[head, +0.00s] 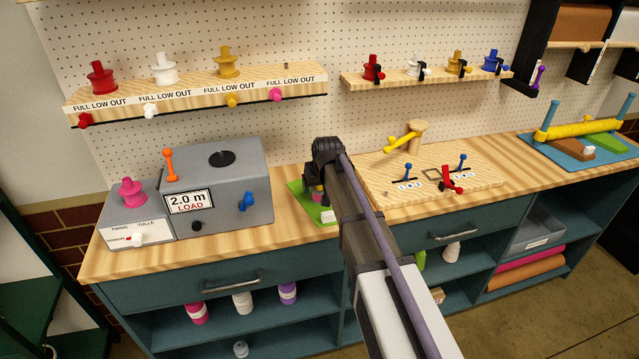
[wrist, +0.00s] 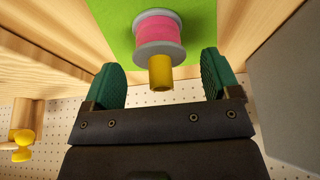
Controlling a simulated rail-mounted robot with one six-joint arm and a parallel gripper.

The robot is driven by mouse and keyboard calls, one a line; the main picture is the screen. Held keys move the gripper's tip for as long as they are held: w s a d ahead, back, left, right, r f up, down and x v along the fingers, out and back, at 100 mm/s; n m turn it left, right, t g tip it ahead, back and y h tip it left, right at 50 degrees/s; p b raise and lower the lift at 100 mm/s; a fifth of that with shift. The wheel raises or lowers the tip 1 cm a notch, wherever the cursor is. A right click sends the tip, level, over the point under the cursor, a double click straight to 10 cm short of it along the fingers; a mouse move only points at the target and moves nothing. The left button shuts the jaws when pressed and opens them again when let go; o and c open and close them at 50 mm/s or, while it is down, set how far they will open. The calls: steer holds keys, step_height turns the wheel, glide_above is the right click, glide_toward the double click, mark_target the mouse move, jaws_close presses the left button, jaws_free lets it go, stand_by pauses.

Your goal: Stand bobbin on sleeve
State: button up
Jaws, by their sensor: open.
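A bobbin wound with pink (wrist: 158,28), with grey flanges, shows at the top of the wrist view over the green mat (wrist: 105,12). A yellow cylinder (wrist: 161,73) sticks out of its near flange; I cannot tell whether this is the sleeve or part of the bobbin. My gripper (wrist: 159,62) is open, its two green fingers on either side of the yellow cylinder with gaps. In the head view my gripper (head: 316,188) is dark and over the green mat (head: 299,190), and my arm hides most of what is there.
A grey machine (head: 235,185) marked 2.0 m LOAD stands left of the mat. A wooden board (head: 400,190) with pegs, levers and a yellow-handled post is to the right. Shelves with coloured spools (head: 164,69) are on the pegboard above. A blue tray (head: 570,155) lies far right.

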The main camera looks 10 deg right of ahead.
steer(key=p+v, duration=0.8)
steer(key=v, duration=0.2)
steer(key=s+f+g, duration=0.1)
steer(key=s+g, duration=0.3)
steer(key=s, duration=2.2)
steer(key=shift+s+f+m+g, duration=0.15)
steer(key=shift+s+m+g, duration=0.15)
steer(key=shift+s+m, duration=0.1)
